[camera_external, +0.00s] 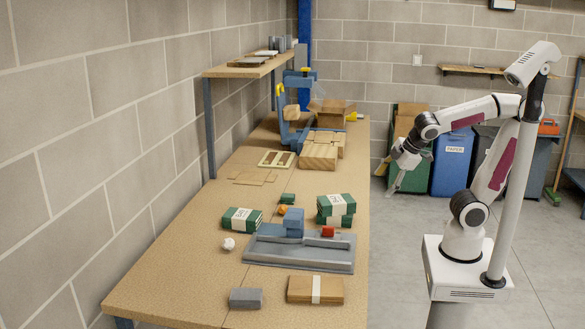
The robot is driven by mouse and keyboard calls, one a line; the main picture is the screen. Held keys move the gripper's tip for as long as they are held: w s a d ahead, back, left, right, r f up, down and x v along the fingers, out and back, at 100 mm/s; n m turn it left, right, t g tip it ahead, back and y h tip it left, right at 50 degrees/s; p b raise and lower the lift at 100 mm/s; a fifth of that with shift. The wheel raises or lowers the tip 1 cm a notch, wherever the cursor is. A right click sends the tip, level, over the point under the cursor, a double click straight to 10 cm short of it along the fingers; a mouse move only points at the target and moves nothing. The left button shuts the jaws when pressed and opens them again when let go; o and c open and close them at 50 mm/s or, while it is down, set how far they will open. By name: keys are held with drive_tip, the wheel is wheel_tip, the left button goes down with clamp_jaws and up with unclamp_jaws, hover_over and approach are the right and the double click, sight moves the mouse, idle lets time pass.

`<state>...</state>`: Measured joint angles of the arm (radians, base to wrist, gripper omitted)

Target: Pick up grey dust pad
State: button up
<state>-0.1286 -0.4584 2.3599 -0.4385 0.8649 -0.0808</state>
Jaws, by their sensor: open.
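My gripper (390,185) is open and empty. It hangs to the right of the bench, beyond its right edge, well apart from the grey block and farther back. Nothing hides the block's top or near face.
A grey tray (335,265) with blue and red blocks sits behind the grey block. A shelf (250,68) overhangs the far left. The bench's near left is clear.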

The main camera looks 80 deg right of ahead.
drive_tip(key=w+a+n+t+h, duration=0.25)
drive_tip(key=w+n, duration=0.35)
drive_tip(key=w, duration=0.6)
drive_tip(key=w+a+n+t+h, duration=0.15)
drive_tip(key=w+a+n, duration=0.25)
drive_tip(key=w+n, duration=0.5)
drive_tip(key=n+t+y, duration=0.4)
drive_tip(key=n+y, duration=0.5)
drive_tip(key=n, duration=0.8)
hover_over(262, 304)
drive_tip(key=d, duration=0.1)
drive_tip(key=f, duration=1.8)
drive_tip(key=shift+d+f, duration=0.1)
drive_tip(key=shift+d, duration=0.1)
drive_tip(key=shift+s+a+f+n+y, duration=0.1)
drive_tip(key=shift+a+f+n+y, duration=0.25)
drive_tip(key=shift+a+n, duration=0.15)
drive_tip(key=shift+d, duration=0.1)
